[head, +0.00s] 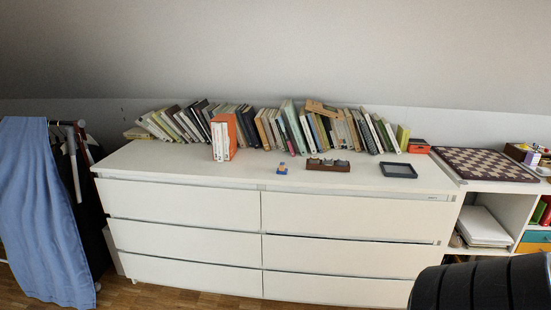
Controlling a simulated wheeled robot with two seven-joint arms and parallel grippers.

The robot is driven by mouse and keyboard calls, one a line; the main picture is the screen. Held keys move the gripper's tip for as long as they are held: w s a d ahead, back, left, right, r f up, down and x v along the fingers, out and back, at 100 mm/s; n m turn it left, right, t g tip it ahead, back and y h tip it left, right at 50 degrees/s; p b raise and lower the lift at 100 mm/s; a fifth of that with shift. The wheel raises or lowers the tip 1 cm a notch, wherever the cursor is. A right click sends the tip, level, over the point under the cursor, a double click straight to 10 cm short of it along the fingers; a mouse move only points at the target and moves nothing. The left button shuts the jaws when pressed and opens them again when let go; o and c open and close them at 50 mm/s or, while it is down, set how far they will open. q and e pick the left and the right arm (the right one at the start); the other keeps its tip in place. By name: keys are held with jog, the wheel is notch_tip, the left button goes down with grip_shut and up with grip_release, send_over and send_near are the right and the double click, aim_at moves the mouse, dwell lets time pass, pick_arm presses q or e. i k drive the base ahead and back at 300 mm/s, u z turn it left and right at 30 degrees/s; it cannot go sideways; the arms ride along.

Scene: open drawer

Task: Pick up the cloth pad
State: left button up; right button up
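I cannot pick out the cloth pad with certainty in the head view. A flat dark rectangular item (398,170) with a raised rim lies on the right part of the white dresser top (345,183); it looks more like a shallow tray. A large blue cloth (42,205) hangs over a clothes rack at the far left. Neither of my grippers shows in this view.
The white dresser (345,217) has its drawers shut. A row of leaning books (290,128) lines its back, with an orange-and-white box file (223,138), a small blue-and-orange item (282,168) and a brown holder (328,164) in front. A checkered board (485,163) lies at right.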

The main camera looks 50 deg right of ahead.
aim_at(281, 170)
jog(key=z, duration=0.65)
jog(key=i, duration=1.5)
jog(key=z, duration=1.2)
